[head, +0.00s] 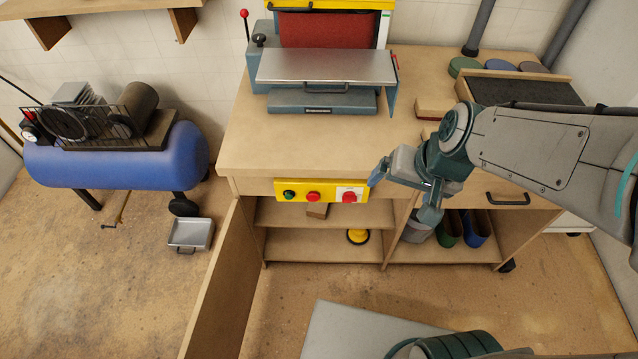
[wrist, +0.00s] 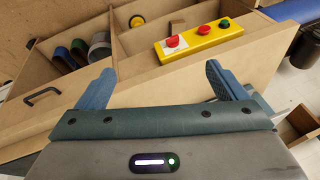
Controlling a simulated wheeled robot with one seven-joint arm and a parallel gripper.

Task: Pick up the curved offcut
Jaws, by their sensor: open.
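A small brown wooden piece (head: 317,210) lies on the upper shelf inside the open cabinet, just below the yellow switch panel. It may be the curved offcut; its curve cannot be made out. It also shows partly in the wrist view (wrist: 177,28), behind the panel. My gripper (head: 403,197) is in front of the bench, right of the switch panel and apart from the piece. Its blue fingers are spread and empty, as the wrist view also shows (wrist: 160,72).
The yellow switch panel (head: 320,191) hangs over the shelf opening. An open door panel (head: 215,285) stands left of the cabinet. A yellow round object (head: 358,237) sits on the lower shelf, with containers (head: 448,232) to the right. A sander (head: 325,65) stands on the bench.

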